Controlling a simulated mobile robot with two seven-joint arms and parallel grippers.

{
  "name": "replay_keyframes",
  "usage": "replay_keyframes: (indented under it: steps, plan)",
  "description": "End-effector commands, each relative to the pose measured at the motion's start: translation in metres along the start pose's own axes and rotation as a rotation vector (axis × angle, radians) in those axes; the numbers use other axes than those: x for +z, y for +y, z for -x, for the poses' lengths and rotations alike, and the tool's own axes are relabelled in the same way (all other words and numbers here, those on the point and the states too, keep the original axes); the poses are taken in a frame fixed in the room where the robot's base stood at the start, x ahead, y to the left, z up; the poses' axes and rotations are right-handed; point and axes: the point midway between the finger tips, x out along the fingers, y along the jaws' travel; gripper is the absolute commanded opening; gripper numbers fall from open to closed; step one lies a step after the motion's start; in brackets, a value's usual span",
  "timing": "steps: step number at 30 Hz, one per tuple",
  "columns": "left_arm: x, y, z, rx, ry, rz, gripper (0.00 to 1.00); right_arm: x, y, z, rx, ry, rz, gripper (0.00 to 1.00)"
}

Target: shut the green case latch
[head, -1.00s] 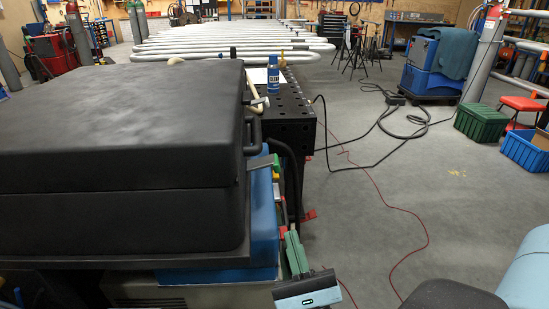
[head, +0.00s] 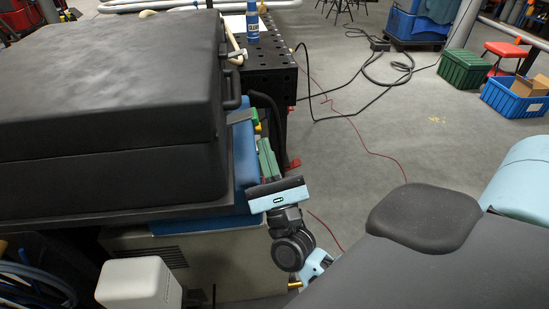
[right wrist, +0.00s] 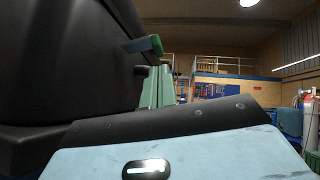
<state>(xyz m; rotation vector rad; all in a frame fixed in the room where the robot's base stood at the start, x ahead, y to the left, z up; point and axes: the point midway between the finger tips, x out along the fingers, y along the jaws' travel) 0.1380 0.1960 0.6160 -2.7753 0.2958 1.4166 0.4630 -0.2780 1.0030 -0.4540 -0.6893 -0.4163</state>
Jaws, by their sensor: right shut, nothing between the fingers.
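The large black case (head: 110,100) lies closed at the left of the head view. Its latch is a grey metal lever with a green tip (head: 254,114), sticking out from the right side below the dark handle (head: 232,88). In the right wrist view the green-tipped latch (right wrist: 156,45) juts out to the right from the case wall. My right gripper (head: 264,143), with green fingers, is shut and empty just below the latch, with a small gap. Its fingers also show in the right wrist view (right wrist: 158,85), below the latch. My left gripper is not in view.
A black perforated table (head: 268,60) with a blue bottle (head: 252,22) stands behind the case. A blue block (head: 243,160) and a grey cabinet (head: 180,255) are beneath it. The floor to the right is open, with black cable (head: 370,70) lying across it.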

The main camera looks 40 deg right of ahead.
Motion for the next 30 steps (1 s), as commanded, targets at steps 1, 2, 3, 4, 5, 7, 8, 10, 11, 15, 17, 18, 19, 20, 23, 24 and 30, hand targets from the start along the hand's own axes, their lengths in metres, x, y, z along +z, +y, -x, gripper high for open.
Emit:
replay_keyframes:
  steps: [1,2,3,4,5,7,8,10,11,15,17,18,19,20,23,24,30]
  plan:
    - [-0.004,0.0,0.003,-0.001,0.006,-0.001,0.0,0.003,-0.001,-0.011,-0.005,-0.005,-0.001,0.0]
    - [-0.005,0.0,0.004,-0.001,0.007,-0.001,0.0,0.003,-0.001,-0.015,-0.005,-0.005,-0.001,0.0]
    - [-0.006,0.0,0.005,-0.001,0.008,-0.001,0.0,0.002,-0.001,-0.019,-0.003,-0.004,0.0,0.0]
    - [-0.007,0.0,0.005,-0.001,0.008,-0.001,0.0,0.002,-0.001,-0.022,-0.002,-0.003,0.0,0.0]
    - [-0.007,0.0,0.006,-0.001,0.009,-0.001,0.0,0.002,-0.001,-0.024,-0.002,-0.003,0.0,0.0]
    - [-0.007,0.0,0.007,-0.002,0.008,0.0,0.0,0.001,-0.001,-0.029,-0.002,-0.002,-0.001,0.0]
    - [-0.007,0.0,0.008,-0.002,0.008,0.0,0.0,0.001,-0.001,-0.03,-0.002,-0.002,-0.001,0.0]
    - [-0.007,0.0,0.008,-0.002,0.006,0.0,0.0,0.0,0.0,-0.032,-0.001,0.0,0.0,0.0]
    - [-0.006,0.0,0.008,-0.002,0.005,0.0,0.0,0.0,0.0,-0.032,-0.001,0.0,0.0,0.0]
    - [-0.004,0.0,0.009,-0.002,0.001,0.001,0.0,-0.001,0.0,-0.032,0.0,0.001,0.0,0.0]
    - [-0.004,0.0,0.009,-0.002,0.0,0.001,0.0,-0.001,0.0,-0.032,0.0,0.001,0.0,0.0]
    - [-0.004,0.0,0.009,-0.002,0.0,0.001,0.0,-0.001,0.0,-0.032,0.0,0.001,0.0,0.0]
    - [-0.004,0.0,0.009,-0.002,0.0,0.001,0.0,0.0,0.0,-0.032,0.0,0.001,0.0,0.0]
    - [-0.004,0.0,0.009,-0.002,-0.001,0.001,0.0,0.0,0.0,-0.032,0.0,0.001,0.0,0.0]
    - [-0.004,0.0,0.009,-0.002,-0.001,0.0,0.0,-0.001,0.0,-0.032,0.002,0.0,0.002,0.0]
    - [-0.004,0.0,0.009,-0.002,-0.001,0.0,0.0,-0.001,0.001,-0.033,0.004,0.0,0.004,0.0]
    - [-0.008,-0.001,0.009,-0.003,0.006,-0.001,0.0,-0.004,0.005,-0.043,0.026,-0.002,0.026,0.0]
